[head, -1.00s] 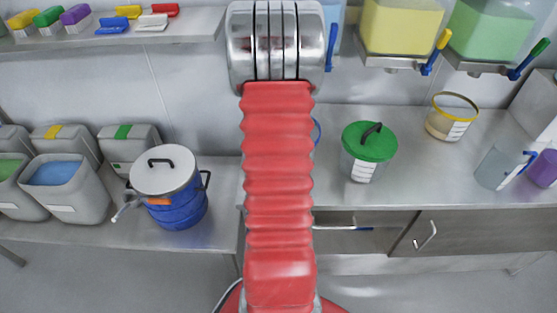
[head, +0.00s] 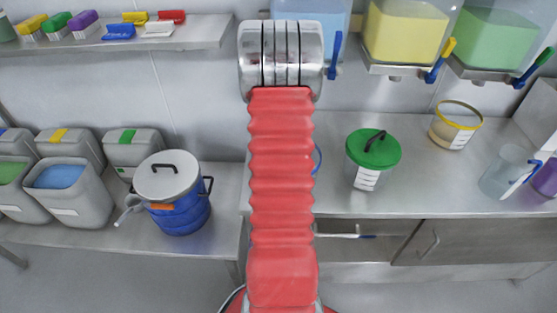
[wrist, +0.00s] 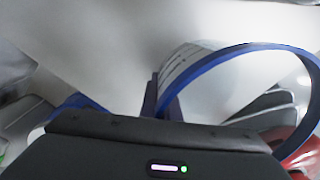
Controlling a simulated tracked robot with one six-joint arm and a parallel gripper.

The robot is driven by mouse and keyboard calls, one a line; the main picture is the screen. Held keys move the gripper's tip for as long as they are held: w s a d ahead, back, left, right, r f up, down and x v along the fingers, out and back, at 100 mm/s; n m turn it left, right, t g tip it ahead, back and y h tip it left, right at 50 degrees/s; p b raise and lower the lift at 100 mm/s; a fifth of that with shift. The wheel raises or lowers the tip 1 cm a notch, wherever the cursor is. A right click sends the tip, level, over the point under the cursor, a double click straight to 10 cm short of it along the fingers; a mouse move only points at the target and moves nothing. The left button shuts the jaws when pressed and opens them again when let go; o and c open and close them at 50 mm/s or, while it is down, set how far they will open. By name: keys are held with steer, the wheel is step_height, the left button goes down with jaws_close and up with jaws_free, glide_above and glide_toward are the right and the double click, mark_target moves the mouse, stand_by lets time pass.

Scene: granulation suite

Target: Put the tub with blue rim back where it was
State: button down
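The tub with blue rim (wrist: 280,46) is close up in the wrist view, its rim looping to the right, with part of a lined label visible on its clear wall. My gripper (wrist: 164,100) has its dark fingers together on the rim. In the head view a small arc of the blue rim (head: 318,160) shows just right of my red arm, above the counter's left part. The rest of the tub is hidden behind my arm there, so I cannot tell its height over the counter.
On the counter (head: 430,190) stand a green-lidded tub (head: 373,150), a yellow-rimmed tub (head: 455,125) and a clear jug (head: 505,172). A blue drum (head: 180,212) stands on the left bench. Dispensers (head: 405,30) hang above. An open drawer (head: 340,245) lies below the counter.

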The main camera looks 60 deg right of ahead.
stand_by(0.3)
steer(key=c, duration=2)
jaws_free()
steer(key=r, duration=1.2)
steer(key=shift+w+d, duration=0.1)
steer(key=shift+w, duration=0.2)
